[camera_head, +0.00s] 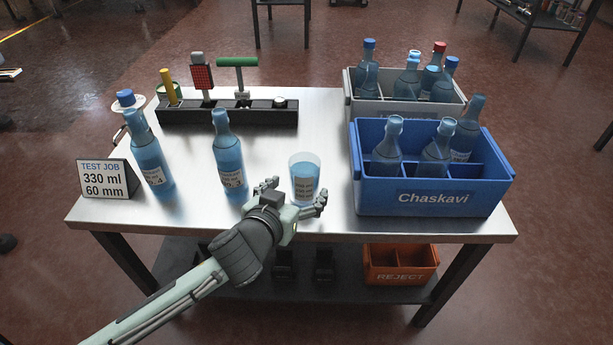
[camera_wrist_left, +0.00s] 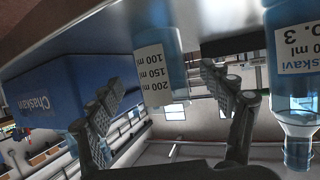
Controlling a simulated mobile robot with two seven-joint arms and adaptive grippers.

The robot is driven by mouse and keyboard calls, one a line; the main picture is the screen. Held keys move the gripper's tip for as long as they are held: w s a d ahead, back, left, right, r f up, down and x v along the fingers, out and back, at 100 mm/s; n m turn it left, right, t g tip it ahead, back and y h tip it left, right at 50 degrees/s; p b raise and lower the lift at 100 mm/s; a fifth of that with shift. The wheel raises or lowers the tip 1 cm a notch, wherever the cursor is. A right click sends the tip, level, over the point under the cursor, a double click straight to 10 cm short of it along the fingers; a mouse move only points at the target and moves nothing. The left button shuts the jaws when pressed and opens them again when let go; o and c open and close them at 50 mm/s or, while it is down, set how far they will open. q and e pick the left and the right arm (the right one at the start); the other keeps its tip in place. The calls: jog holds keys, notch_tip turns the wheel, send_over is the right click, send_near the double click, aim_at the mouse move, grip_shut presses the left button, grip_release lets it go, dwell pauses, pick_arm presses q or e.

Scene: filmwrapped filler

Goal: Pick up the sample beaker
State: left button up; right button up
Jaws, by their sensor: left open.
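The sample beaker (camera_head: 304,172) is a clear cup with blue liquid, upright near the table's front edge. In the left wrist view, which is upside down, the beaker (camera_wrist_left: 153,72) shows a white label with volume marks. My left gripper (camera_head: 296,193) is open and empty at the near side of the beaker. In the wrist view its fingers (camera_wrist_left: 161,80) are spread, with the beaker showing beyond and between them. I cannot tell whether a finger touches it. My right gripper is in neither view.
A labelled blue bottle (camera_head: 228,160) stands close left of the gripper; another bottle (camera_head: 149,160) stands by the TEST JOB sign (camera_head: 107,179). A blue Chaskavi crate (camera_head: 432,198) is right, a grey crate (camera_head: 352,98) behind. A black tool rack (camera_head: 225,117) is at the back.

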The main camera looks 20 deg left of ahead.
aim_at(305, 183)
pick_arm(q)
jog(key=x, duration=0.4)
jog(key=shift+w+f, duration=0.25)
jog(key=shift+f, duration=0.15)
jog(key=shift+w+f, duration=0.1)
jog(key=shift+w, duration=0.2)
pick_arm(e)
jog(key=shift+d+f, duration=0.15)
pick_arm(q)
jog(key=c, duration=1.5)
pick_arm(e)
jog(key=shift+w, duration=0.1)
pick_arm(q)
jog(key=shift+c, duration=0.2)
jog(key=shift+r, duration=0.5)
notch_tip(305, 183, up, 9)
jog(key=p, duration=0.1)
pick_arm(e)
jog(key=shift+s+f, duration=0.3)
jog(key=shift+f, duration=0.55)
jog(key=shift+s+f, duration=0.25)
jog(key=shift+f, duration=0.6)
